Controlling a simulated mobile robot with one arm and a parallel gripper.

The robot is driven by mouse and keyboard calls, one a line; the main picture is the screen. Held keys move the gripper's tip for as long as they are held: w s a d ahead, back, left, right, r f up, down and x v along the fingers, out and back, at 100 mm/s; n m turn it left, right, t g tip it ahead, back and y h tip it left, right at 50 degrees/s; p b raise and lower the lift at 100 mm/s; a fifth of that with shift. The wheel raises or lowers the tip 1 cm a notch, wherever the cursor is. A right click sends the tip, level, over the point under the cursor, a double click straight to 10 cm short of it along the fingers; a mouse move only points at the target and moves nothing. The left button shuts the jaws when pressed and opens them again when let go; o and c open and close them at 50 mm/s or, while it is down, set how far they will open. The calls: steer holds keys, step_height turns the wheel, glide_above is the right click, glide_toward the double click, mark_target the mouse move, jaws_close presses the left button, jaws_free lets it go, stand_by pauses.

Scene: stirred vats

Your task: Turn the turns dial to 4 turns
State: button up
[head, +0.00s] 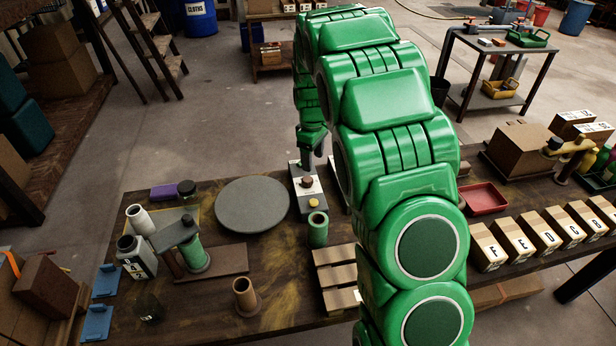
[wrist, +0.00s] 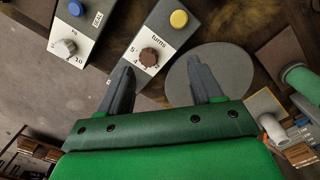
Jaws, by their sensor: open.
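The turns dial (wrist: 149,57) is a brown round knob on a pale panel marked "turns", with numbers such as 5, 4 and 2 around it. Its exact pointing is too small to read. A yellow button (wrist: 179,19) sits on the same box. In the head view the brown dial (head: 307,182) shows on its box on the table, just below my gripper (head: 316,150). In the wrist view my gripper (wrist: 158,65) is open and empty, its two fingers apart. The dial lies between and just beyond the fingertips, nearer the left finger; I see no contact.
A second box with a grey knob (wrist: 64,48) and a blue button (wrist: 75,9) stands beside the turns box. A round grey plate (head: 252,204) lies left of it in the head view. A green cup (head: 317,229) stands close in front.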

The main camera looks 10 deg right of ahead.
steer(key=n, duration=0.1)
glide_above(308, 179)
step_height(308, 179, down, 5)
steer(key=shift+r, duration=0.1)
steer(key=shift+f, duration=3.8)
steer(key=c, duration=1.1)
steer(key=shift+o, duration=0.2)
